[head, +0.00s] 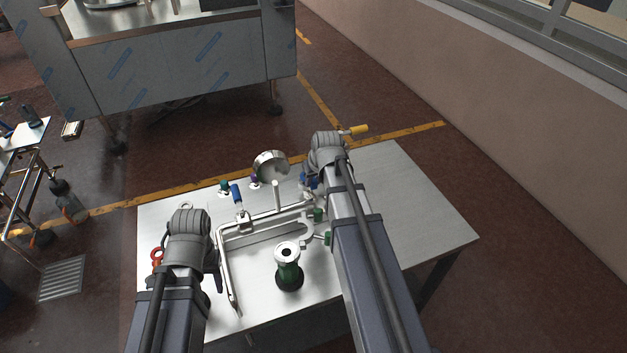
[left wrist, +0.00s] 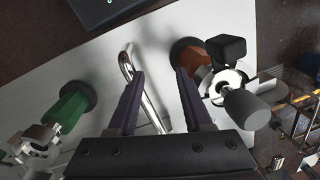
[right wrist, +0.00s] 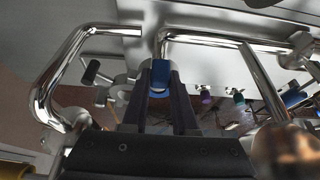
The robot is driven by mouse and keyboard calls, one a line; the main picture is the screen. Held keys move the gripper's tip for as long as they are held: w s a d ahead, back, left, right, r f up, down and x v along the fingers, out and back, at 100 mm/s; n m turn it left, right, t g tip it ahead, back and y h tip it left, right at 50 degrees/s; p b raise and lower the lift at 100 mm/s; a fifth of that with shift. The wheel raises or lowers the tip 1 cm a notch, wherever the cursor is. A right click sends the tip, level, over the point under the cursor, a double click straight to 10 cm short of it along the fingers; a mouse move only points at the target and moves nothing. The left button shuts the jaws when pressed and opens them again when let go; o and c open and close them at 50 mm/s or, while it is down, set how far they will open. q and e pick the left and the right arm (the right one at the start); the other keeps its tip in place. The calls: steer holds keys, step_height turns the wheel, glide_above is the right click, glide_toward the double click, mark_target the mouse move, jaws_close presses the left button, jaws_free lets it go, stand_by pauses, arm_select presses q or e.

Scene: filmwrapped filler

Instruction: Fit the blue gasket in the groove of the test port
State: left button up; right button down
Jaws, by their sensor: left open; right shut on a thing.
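My right gripper (head: 308,187) is shut on a blue piece, which looks like the blue gasket (right wrist: 161,72), held between its fingertips near the back of the metal tube frame. In the head view the right arm partly hides it. A flanged metal port with a dark central hole (head: 287,249) stands upright on a green base at the front of the table; it appears to be the test port. Its groove is too small to make out. My left gripper (left wrist: 155,100) is open and empty, left of the port, with a bent metal tube beyond its fingers.
The bent tube frame (head: 228,262) stands around the middle of the table (head: 420,215). A round metal ring (head: 270,166), a blue-handled part (head: 236,194) and small coloured fittings stand at the back. A red part (head: 157,256) is at the left edge. The table's right side is clear.

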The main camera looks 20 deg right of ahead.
steer(key=shift+f+b, duration=0.35)
steer(key=shift+f, duration=0.15)
steer(key=shift+f, duration=0.1)
steer(key=shift+f+b, duration=0.35)
steer(key=shift+b, duration=0.1)
steer(key=shift+s, duration=0.1)
steer(key=c, duration=0.7)
jaws_free()
steer(key=shift+r, duration=0.1)
steer(key=shift+o, duration=0.5)
steer(key=shift+s+r+p, duration=0.15)
steer(key=shift+r+p, duration=0.25)
steer(key=shift+p, duration=0.2)
steer(key=p+v, duration=0.6)
steer(key=v, duration=0.1)
